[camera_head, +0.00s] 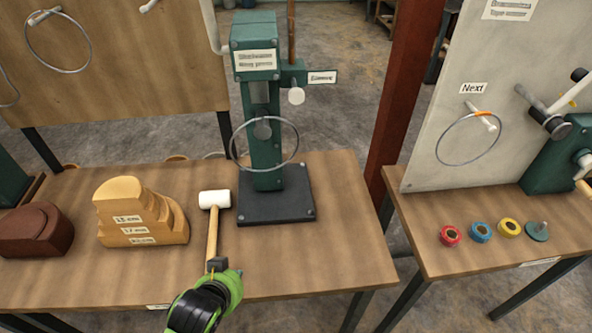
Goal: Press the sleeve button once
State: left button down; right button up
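A green press (262,100) stands on a dark base plate at the back of the left table. Beside its upper right is a small label (322,77) whose small print I cannot read surely. A pale round knob (296,96) sits just below and left of that label; I cannot tell whether it is the sleeve button. A metal ring (264,167) hangs at the press's front. My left gripper (217,268), green and black, is at the table's front, around the lower handle end of a white-headed mallet (213,228), and appears shut on it. My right gripper is not in view.
A stepped wooden block (140,213) and a brown block (35,230) stand to the left of the mallet. A right table (490,262) holds several coloured rolls and a board (455,60) labelled "Next", with another ring. A red-brown post (402,90) rises between the tables.

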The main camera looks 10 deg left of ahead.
pick_arm(q)
jog(key=w+d+r+m+t, duration=0.15)
jog(key=w+r+t, duration=0.35)
jog(key=w+r, duration=0.5)
jog(key=w+d+r+m+t+h, duration=0.1)
jog(key=d+r+m+t+h, duration=0.1)
jog(key=r, duration=0.4)
jog(key=w+d+r+m+t+h, duration=0.1)
jog(key=d+r+m+t+h, duration=0.2)
jog(key=d+r+m+h, duration=0.1)
jog(key=w+d+r+m+t+h, duration=0.1)
jog(key=d+r+m+t+h, duration=0.1)
jog(key=d+r+m+h, duration=0.2)
notch_tip(320, 180, up, 6)
jog(key=m, duration=0.3)
jog(key=shift+d, duration=0.25)
jog(key=shift+w, duration=0.1)
send_near(295, 88)
jog(key=w+d+r, duration=0.1)
jog(key=w+d, duration=0.2)
jog(key=d, duration=0.1)
jog(key=shift+w+d+r+b, duration=0.25)
jog(key=shift+d+r+b, duration=0.05)
jog(key=shift+d+b, duration=0.1)
